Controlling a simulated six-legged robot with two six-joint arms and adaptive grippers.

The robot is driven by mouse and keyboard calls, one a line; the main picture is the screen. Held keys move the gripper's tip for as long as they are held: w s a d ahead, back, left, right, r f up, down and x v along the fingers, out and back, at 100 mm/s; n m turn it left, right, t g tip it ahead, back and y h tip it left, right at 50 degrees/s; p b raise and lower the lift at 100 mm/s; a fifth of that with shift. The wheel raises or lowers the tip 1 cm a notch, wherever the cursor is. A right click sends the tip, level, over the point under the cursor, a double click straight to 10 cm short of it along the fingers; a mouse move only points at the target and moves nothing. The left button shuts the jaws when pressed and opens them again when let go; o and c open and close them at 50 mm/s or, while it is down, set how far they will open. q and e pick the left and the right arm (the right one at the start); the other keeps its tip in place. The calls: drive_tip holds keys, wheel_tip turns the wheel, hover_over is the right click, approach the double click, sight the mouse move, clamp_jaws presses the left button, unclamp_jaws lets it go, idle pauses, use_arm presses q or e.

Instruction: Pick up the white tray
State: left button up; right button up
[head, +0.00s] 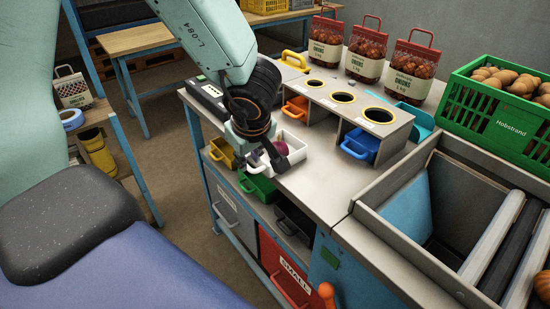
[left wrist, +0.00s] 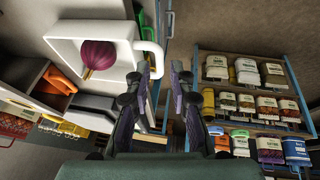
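The white tray (head: 297,156) stands on the grey bench top near its front edge, left of the row of round holes. A purple-red onion (head: 281,148) lies in it. In the left wrist view the tray (left wrist: 66,27) shows its looped white handle (left wrist: 152,60) at the fingertips. My left gripper (head: 258,154) is over the tray's front-left side and hides part of it. In the left wrist view its fingers (left wrist: 161,72) are apart, with the handle close to the left finger; I cannot tell whether they touch. My right gripper is out of view.
A bench unit with round holes (head: 343,97) and coloured bins, including a blue one (head: 359,144), stands right of the tray. Onion sacks (head: 367,53) stand behind it. A green crate (head: 498,104) and a metal basin (head: 437,190) are at the right. A green bin (head: 257,186) sits below the bench edge.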

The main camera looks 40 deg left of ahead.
use_arm(q)
drive_tip(key=b+x, duration=0.2)
drive_tip(key=x, duration=0.2)
drive_tip(key=shift+w+a+f, duration=0.2)
drive_tip(key=shift+a+f, duration=0.1)
drive_tip(key=shift+w+a, duration=0.1)
drive_tip(key=shift+w, duration=0.1)
drive_tip(key=shift+a+f, duration=0.1)
drive_tip(key=shift+c, duration=0.3)
drive_tip(key=shift+s, duration=0.2)
drive_tip(key=c, duration=0.3)
clamp_jaws()
drive_tip(key=shift+w, duration=0.1)
